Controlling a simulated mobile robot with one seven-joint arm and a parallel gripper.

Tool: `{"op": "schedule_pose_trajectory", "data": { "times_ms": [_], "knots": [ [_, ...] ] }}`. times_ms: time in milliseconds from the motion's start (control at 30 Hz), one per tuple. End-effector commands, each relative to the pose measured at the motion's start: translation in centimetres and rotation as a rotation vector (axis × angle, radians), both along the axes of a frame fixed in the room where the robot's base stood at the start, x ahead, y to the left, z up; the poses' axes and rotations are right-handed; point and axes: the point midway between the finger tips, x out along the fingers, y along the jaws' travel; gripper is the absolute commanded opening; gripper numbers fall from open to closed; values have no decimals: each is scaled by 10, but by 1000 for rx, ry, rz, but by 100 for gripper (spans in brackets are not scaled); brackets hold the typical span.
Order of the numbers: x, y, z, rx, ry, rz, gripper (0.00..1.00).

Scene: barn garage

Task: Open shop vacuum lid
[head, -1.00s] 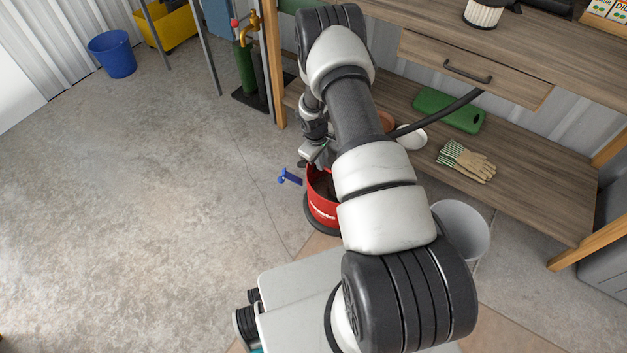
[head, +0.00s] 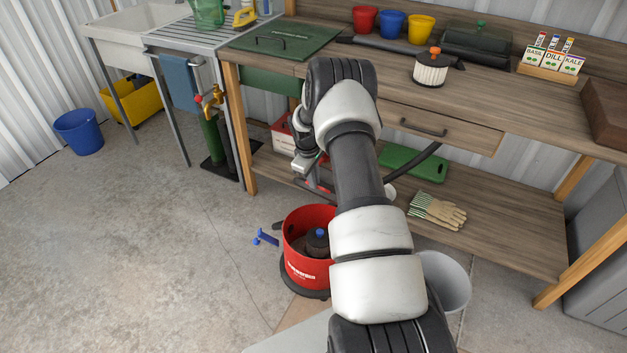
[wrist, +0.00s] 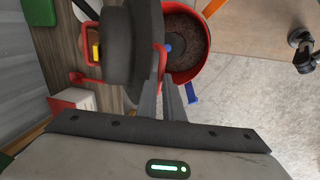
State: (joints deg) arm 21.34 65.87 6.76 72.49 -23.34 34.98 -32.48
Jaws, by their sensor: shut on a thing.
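The shop vacuum's red drum (head: 303,268) stands open on the floor in front of the bench, with a dark blue-topped part inside. It also shows in the wrist view (wrist: 196,75). A blue latch (head: 265,237) sticks out at its left side. The dark vacuum lid (wrist: 130,45) is off the opening and seen nearly edge-on in the wrist view, with red parts on its left. In the head view my arm hides most of the lid and the fingertips.
The workbench (head: 480,185) stands behind the vacuum, with gloves (head: 437,211) and a green pad (head: 412,163) on its lower shelf. A light bucket (head: 446,280) stands to the drum's right. A red-and-white box (head: 283,138) is behind my gripper.

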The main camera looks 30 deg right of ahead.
Motion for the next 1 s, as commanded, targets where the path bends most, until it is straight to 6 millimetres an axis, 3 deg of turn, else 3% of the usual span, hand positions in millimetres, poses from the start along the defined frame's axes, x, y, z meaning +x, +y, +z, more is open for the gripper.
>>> {"op": "schedule_pose_trajectory", "data": {
  "times_ms": [33, 833, 900, 967, 1000],
  "knots": [
    [-5, -7, -8, -6, 7, -4, 0],
    [-6, -7, -8, -6, 7, -4, 0],
    [-6, -7, -8, -5, 9, -5, 19],
    [-5, -6, -8, -5, 8, -4, 28],
    [-5, -5, -7, -4, 7, -4, 28]
  ]
}}
